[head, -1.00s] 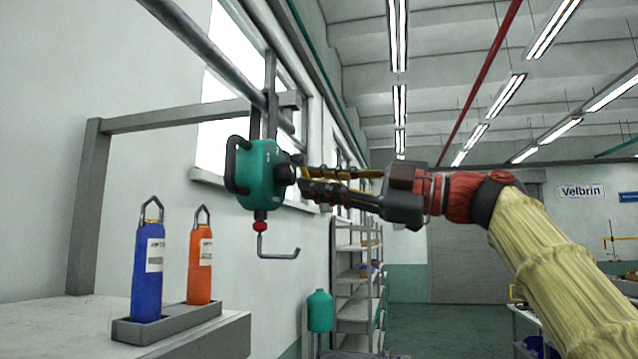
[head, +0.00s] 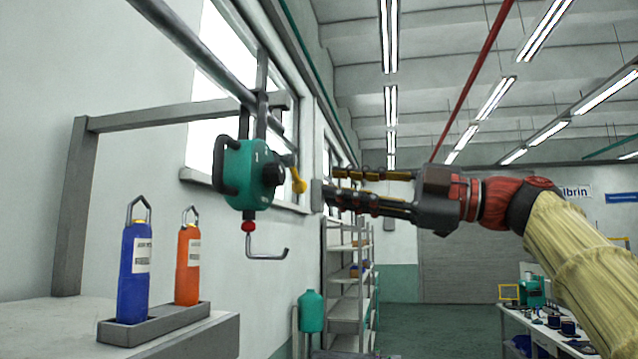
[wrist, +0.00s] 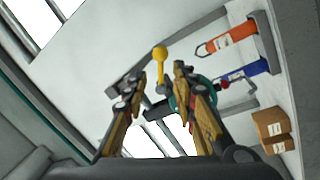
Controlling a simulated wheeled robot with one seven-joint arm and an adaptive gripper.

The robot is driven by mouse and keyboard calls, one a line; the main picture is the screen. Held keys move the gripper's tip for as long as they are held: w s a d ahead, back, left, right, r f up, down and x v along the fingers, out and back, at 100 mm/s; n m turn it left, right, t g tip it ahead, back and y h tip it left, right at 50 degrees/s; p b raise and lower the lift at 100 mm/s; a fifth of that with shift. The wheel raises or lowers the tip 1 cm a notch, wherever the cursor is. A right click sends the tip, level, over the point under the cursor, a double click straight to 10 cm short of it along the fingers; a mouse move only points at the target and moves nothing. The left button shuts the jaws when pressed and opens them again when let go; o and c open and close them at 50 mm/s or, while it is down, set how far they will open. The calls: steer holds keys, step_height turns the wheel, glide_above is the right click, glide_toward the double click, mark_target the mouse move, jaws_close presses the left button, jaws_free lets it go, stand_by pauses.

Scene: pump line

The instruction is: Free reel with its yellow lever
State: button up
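The teal reel (head: 248,178) hangs from the overhead bar in the head view, with a black handle on its left and a black knob on its right. Its yellow lever (head: 299,184) shows at its right side, the round end lower than the stem. In the wrist view the lever (wrist: 160,58) appears between the fingertips; the reel is mostly hidden behind the right finger. My gripper (head: 326,184) is to the right of the lever, fingers spread and empty, with a small gap in the head view. A red ball (head: 248,225) and grey hook (head: 267,256) hang below the reel.
A blue bottle (head: 134,270) and an orange bottle (head: 188,262) stand in a grey tray (head: 150,330) on the bench at left. A grey frame post (head: 76,210) and the overhead bar (head: 190,45) are near the reel. Shelving (head: 345,290) stands behind, below my gripper.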

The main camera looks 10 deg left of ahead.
steer(key=v, duration=0.5)
steer(key=shift+d+f, duration=0.1)
steer(key=shift+d, duration=0.25)
